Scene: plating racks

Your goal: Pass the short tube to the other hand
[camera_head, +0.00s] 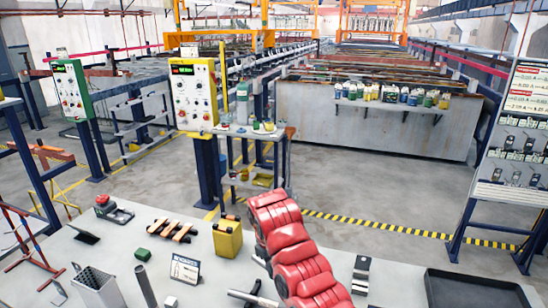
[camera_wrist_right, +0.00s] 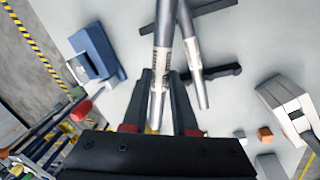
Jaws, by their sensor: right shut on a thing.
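My right gripper (camera_wrist_right: 160,80) is shut on a grey metal tube (camera_wrist_right: 167,25) with a printed label; the tube passes between its fingers in the right wrist view. A second labelled grey tube (camera_wrist_right: 188,45) shows just right of the held one. In the head view my red right arm reaches over the table's front edge, and a grey bar-like end (camera_head: 238,294) shows beside it, low in the picture. A dark grey tube (camera_head: 145,285) is at the lower left. I cannot tell which tube is shorter. My left gripper is in neither view.
On the table (camera_head: 205,215) are a perforated metal box (camera_head: 98,288), a yellow box (camera_head: 227,240), a green block (camera_head: 142,254), a small sign (camera_head: 186,268) and a metal holder (camera_head: 361,275). A black tray (camera_head: 470,290) is at the right. Table between the arm and tray is partly clear.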

